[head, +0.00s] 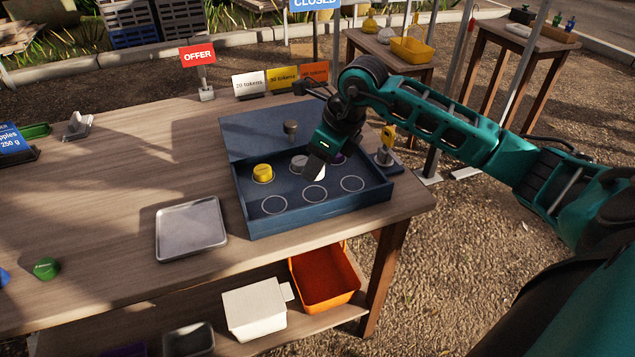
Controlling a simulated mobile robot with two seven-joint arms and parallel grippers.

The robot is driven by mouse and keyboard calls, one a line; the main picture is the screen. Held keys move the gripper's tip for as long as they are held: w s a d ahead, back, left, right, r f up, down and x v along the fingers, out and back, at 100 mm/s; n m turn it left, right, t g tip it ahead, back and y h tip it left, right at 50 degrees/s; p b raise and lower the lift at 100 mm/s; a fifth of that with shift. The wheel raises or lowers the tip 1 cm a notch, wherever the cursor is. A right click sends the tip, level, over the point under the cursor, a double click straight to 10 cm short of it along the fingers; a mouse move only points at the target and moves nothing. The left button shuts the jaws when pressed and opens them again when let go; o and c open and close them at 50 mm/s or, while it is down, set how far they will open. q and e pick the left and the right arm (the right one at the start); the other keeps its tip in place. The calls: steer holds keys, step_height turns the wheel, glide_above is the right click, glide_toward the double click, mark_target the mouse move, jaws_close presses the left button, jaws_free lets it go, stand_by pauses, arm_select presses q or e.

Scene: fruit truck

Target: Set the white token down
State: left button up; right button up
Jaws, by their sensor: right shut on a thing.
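My right gripper (313,169) reaches down into the blue compartment tray (320,220) on the wooden table. It is shut on the white token (320,173), which is partly hidden behind the fingers. The token is at the middle of the tray's back row; I cannot tell whether it touches the tray floor. A yellow token (263,173) sits on the back-left ring. A dark purple token (339,158) shows partly at the back right, behind the gripper. The three front rings are empty. My left gripper is not in view.
A grey metal tray (191,229) lies left of the blue tray. A key with a yellow tag (388,140) stands at its right. A green item (46,268) lies at front left. The table's left-middle is clear.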

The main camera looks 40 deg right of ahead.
mark_target(322, 177)
steer(key=shift+f, duration=2.65)
steer(key=shift+f+b, duration=0.2)
steer(key=shift+b, duration=0.2)
steer(key=o, duration=1)
steer(key=shift+r, duration=0.1)
steer(key=shift+r+p, duration=0.3)
steer(key=shift+r, duration=0.2)
steer(key=v, duration=1.1)
steer(key=shift+s+d+r+p, duration=0.1)
steer(key=shift+s+p, duration=0.05)
steer(key=shift+p, duration=0.15)
